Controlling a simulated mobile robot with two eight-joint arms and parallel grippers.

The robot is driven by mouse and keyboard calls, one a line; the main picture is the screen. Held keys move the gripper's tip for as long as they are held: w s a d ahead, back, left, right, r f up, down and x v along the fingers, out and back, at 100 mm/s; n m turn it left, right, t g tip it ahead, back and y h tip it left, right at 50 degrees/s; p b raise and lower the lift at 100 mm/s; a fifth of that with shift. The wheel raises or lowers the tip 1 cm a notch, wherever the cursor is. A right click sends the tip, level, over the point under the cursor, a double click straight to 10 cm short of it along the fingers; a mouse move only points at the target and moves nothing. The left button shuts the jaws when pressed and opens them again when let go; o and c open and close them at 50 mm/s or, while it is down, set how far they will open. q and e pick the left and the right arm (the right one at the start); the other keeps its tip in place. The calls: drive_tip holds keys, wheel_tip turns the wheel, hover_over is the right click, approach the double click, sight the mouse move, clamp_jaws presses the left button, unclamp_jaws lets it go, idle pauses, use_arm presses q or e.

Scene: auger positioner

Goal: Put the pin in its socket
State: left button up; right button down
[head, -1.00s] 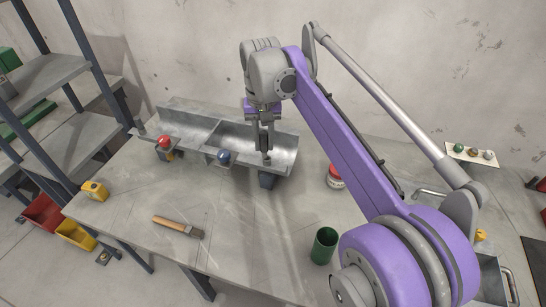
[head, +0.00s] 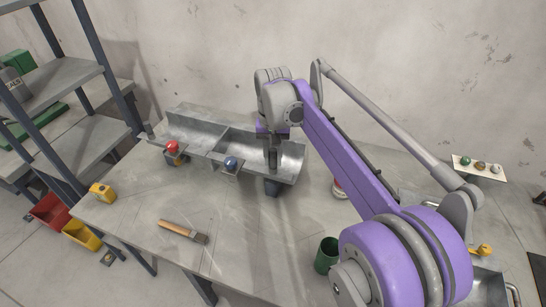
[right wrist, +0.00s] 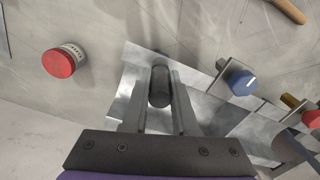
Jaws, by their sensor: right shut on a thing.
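My right gripper (head: 273,162) is low over the right end of a grey metal trough (head: 205,138) on the table. In the right wrist view its two fingers (right wrist: 158,80) are closed on a dark, round-ended pin (right wrist: 159,88). The pin's lower part is hidden, and I cannot tell whether its tip touches anything. The socket cannot be made out under the gripper. My left gripper is not in view.
A red knob (head: 172,147) and a blue knob (head: 231,164) stand on the trough's front side. The table's front middle is clear.

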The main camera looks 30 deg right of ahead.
drive_tip(key=shift+f, duration=0.15)
drive_tip(key=c, duration=0.7)
unclamp_jaws()
drive_tip(key=shift+r, duration=0.35)
wheel_tip(320, 180, up, 12)
drive_tip(key=shift+f+p, duration=0.15)
drive_tip(key=shift+p, duration=0.5)
drive_tip(key=s+a+f+n+t, duration=0.2)
drive_tip(key=s+a+f, duration=0.1)
drive_tip(key=s+f, duration=0.3)
drive_tip(key=s+a+f+n+t, duration=0.1)
drive_tip(key=s+a+f+n, duration=0.1)
drive_tip(key=s+a+f, duration=0.2)
drive_tip(key=s+a+f+n+t, duration=0.2)
drive_tip(key=s+a+f, duration=0.1)
drive_tip(key=s+f, duration=0.7)
drive_tip(key=shift+a+f+t, duration=0.2)
drive_tip(key=shift+f+t, duration=0.1)
drive_tip(key=shift+f, duration=0.8)
